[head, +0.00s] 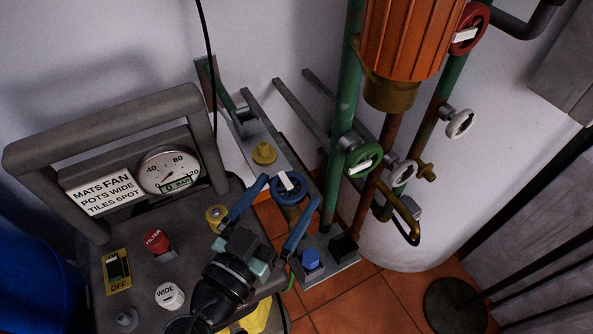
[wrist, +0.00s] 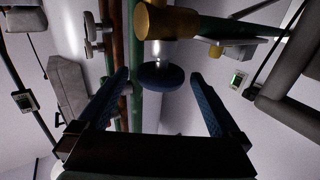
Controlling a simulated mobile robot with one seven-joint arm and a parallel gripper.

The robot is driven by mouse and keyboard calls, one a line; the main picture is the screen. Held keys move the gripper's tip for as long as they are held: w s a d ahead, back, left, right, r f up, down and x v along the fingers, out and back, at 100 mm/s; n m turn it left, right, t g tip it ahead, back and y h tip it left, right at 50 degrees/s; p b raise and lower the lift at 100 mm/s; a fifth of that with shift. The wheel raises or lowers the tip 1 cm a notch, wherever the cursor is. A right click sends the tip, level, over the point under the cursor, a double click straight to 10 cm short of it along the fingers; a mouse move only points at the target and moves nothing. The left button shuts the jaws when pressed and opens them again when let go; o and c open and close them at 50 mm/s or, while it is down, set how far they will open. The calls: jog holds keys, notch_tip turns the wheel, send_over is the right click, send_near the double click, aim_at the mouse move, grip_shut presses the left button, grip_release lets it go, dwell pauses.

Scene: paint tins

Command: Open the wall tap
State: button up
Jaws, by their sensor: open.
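A brass tap with a blue round handwheel (head: 289,187) shows below the middle of the head view; a white tag lies across the wheel. In the wrist view the blue handwheel (wrist: 160,76) is near the centre, with its brass body (wrist: 165,22) above it in the picture. My gripper (head: 291,189) is open and empty. Its two blue fingers show on either side of the wheel in both views, with a visible gap on each side in the wrist view (wrist: 160,73). I cannot tell whether the fingertips reach the wheel's depth.
Valves with green (head: 363,160), white (head: 459,122) and red (head: 468,28) wheels sit on pipes to the right. A grey machine with a pressure gauge (head: 168,172) stands at left. The tiled floor (head: 365,303) is partly clear.

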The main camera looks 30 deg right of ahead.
aim_at(298, 175)
jog(key=x, duration=0.5)
jog(key=shift+w, duration=0.1)
jog(key=c, duration=1.3)
